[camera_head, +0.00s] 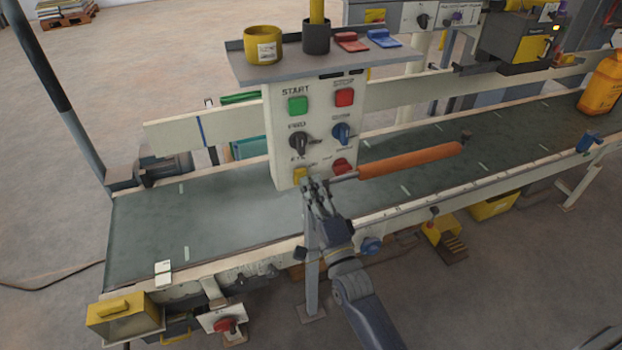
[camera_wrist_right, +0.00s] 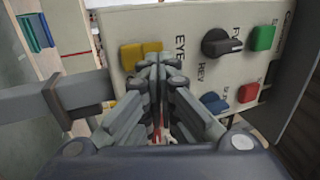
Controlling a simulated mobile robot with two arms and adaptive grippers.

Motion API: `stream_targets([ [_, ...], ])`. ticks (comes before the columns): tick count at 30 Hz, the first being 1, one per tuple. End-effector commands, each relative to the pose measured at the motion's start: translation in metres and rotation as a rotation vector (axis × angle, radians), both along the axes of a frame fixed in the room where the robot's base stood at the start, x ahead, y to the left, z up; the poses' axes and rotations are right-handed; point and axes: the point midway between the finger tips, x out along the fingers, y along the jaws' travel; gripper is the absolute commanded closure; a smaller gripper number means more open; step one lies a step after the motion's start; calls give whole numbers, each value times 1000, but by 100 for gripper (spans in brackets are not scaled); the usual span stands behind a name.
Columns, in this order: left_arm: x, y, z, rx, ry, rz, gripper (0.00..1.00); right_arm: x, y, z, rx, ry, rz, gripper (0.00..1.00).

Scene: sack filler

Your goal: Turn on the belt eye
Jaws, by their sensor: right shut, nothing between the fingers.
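The control panel (camera_head: 318,118) stands over the near side of the conveyor belt. Low on its face is the yellow EYE switch (camera_head: 298,175), a two-part rocker that also shows in the wrist view (camera_wrist_right: 131,58). My right gripper (camera_head: 308,182) is shut and empty, its fingertips right at the yellow switch and covering part of it. In the wrist view the closed fingertips (camera_wrist_right: 160,62) overlap the switch's lower edge; I cannot tell whether they touch it. My left gripper is not in view.
Close by on the panel are a green button (camera_head: 298,105), a red button (camera_head: 345,97), a black knob (camera_head: 300,142), a blue knob (camera_head: 342,132) and a red switch (camera_head: 341,166). An orange-sleeved bar (camera_head: 410,160) extends right of my gripper. The belt (camera_head: 230,220) is clear at left.

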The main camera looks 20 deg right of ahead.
Motion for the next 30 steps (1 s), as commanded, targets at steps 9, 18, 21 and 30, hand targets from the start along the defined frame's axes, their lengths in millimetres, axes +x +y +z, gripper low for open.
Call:
stream_targets([
  [9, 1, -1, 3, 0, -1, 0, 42, 13, 0, 4, 1, 1, -1, 100],
  [18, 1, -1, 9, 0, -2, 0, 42, 13, 0, 7, 0, 11, -1, 100],
  [21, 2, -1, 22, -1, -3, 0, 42, 15, 0, 12, -2, 39, -1, 100],
  [30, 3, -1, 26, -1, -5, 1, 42, 18, 0, 7, -2, 69, -2, 100],
])
